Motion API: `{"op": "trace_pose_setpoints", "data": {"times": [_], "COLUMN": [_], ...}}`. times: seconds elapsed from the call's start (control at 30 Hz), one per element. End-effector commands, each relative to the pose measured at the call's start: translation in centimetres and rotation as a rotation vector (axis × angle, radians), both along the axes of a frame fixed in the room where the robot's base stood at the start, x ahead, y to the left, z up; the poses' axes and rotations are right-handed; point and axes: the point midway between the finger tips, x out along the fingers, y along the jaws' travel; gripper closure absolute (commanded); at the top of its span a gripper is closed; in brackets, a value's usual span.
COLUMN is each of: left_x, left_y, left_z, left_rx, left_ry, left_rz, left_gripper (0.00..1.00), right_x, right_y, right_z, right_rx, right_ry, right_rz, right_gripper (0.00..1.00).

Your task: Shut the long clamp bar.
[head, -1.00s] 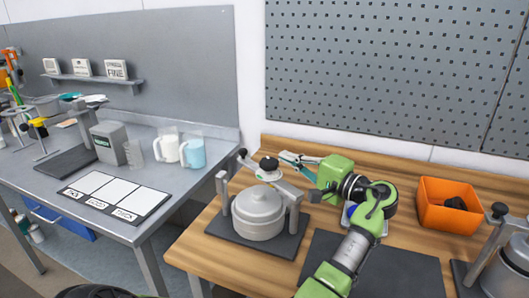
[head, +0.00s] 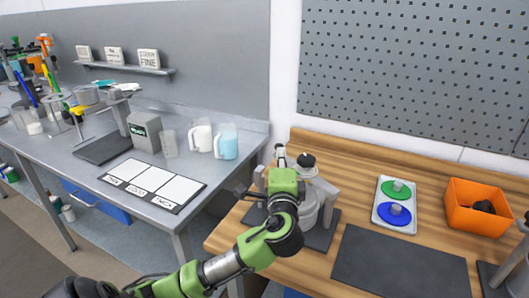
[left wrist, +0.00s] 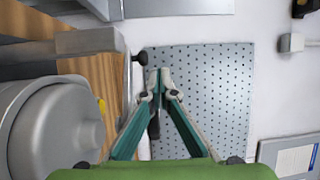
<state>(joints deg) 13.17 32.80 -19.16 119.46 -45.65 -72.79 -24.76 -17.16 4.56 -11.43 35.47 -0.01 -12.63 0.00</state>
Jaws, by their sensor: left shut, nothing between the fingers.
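The clamp bar (head: 324,188) belongs to a grey lidded pot (head: 308,211) on the wooden bench. It slopes up from its pivot on the right post, with a round black screw knob (head: 306,159) over the lid. In the left wrist view the gripper's teal fingers (left wrist: 156,80) are shut and empty. Just left of their tips there is the black end knob (left wrist: 139,57) of the grey bar; contact cannot be told. My right gripper is not in view.
A tray with a green and a blue disc (head: 394,215), an orange bin (head: 478,208) and a dark mat (head: 398,262) lie right of the pot. Another clamped vessel (head: 518,275) stands at the right edge. A grey table with mugs is on the left.

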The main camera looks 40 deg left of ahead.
Motion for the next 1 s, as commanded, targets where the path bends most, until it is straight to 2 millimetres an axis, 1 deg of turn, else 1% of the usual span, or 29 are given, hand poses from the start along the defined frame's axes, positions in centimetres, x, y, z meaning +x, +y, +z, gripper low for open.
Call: {"op": "trace_pose_setpoints", "data": {"times": [0.03, 0.1, 0.17, 0.23, 0.37, 0.7, 0.9, 1.0], "left_x": [-0.3, -0.5, -0.6, -0.5, 0.7, 5.7, 7.5, 7.9], "left_y": [-1.2, -2.6, -3.3, -3.4, -2.8, 0.2, 1.1, 1.3], "left_z": [-0.9, -1.7, -2.1, -2.2, -2.1, -2.1, -2.2, -2.3], "left_rx": [0.002, -0.003, -0.009, -0.010, -0.009, -0.010, -0.011, -0.012], "left_ry": [0.022, 0.046, 0.058, 0.064, 0.065, 0.064, 0.064, 0.065], "left_rz": [-0.058, -0.115, -0.143, -0.156, -0.156, -0.151, -0.153, -0.152], "left_gripper": [1.00, 1.00, 1.00, 1.00, 1.00, 1.00, 1.00, 1.00], "right_x": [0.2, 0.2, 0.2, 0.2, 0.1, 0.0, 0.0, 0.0], "right_y": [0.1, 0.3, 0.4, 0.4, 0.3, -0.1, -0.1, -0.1], "right_z": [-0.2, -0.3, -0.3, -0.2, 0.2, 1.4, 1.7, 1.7], "right_rx": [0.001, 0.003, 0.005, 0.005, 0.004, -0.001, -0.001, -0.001], "right_ry": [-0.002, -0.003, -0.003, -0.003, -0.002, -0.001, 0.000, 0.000], "right_rz": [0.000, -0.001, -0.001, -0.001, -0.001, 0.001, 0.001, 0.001], "right_gripper": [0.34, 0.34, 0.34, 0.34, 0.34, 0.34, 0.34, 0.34]}}
